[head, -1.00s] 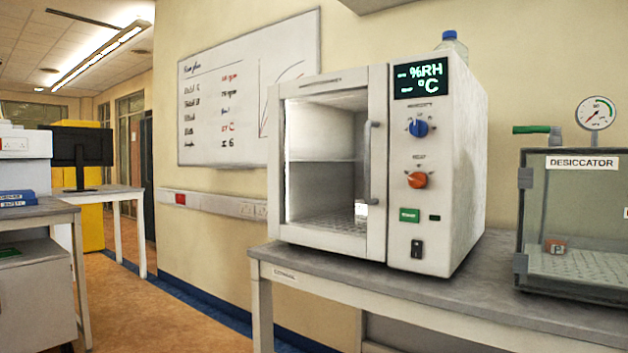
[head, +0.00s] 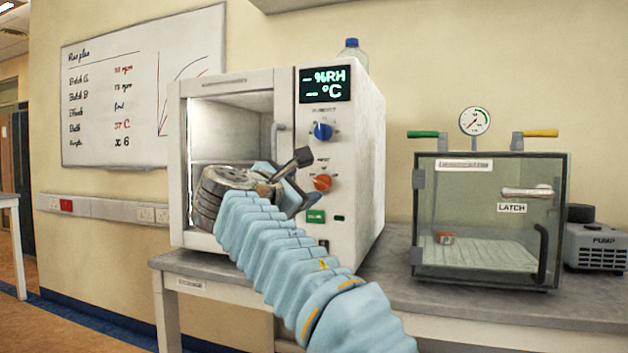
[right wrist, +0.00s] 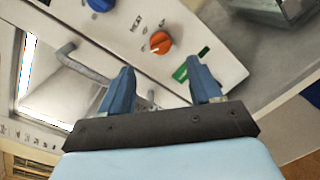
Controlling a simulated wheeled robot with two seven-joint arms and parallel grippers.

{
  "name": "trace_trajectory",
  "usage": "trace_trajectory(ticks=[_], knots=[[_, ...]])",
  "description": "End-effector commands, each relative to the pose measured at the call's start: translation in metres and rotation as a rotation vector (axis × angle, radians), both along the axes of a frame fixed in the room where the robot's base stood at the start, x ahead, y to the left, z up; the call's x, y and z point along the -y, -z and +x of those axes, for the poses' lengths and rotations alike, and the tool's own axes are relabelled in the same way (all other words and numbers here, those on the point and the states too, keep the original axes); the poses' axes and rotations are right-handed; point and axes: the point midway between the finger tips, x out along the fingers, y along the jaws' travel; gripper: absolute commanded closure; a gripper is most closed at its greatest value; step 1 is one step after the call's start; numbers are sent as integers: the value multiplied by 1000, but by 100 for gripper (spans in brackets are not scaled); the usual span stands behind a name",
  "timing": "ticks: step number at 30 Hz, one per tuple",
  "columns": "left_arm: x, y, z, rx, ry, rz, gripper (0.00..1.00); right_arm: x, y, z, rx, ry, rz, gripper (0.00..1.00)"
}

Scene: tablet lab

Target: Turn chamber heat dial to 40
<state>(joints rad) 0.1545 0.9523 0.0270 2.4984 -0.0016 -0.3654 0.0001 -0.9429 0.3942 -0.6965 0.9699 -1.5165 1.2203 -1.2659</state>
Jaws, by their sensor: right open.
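The humidity chamber (head: 362,140) is a white box on the bench with a glazed door at its left. Its orange heat dial (head: 322,183) sits on the front panel below a blue dial (head: 322,131). My right gripper (head: 306,180) is open and empty in front of the panel, just left of the heat dial. In the right wrist view the orange dial (right wrist: 158,42) lies beyond the gap between the two blue fingers (right wrist: 161,80), apart from them. The chamber display (head: 325,84) shows dashes for %RH and °C. My left gripper is out of view.
A green power button (head: 316,216) is below the dial, close to my gripper. The door handle (head: 277,140) juts out at the left. A desiccator (head: 440,210) and a pump (head: 597,245) stand to the right. Bare bench lies between chamber and desiccator.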

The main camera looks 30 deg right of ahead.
Motion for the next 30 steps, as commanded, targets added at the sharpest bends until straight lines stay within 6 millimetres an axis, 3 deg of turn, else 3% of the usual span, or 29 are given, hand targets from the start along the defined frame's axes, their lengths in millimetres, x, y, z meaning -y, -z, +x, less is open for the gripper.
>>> trace_trajectory(ticks=[6,12,24,30], knots=[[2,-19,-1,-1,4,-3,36,42,-3,30,-2,4,0,36],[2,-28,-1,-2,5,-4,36,65,-1,48,-1,0,-1,36],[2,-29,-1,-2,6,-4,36,73,1,53,0,-3,0,36],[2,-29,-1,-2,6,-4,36,72,1,53,0,-2,1,65]])
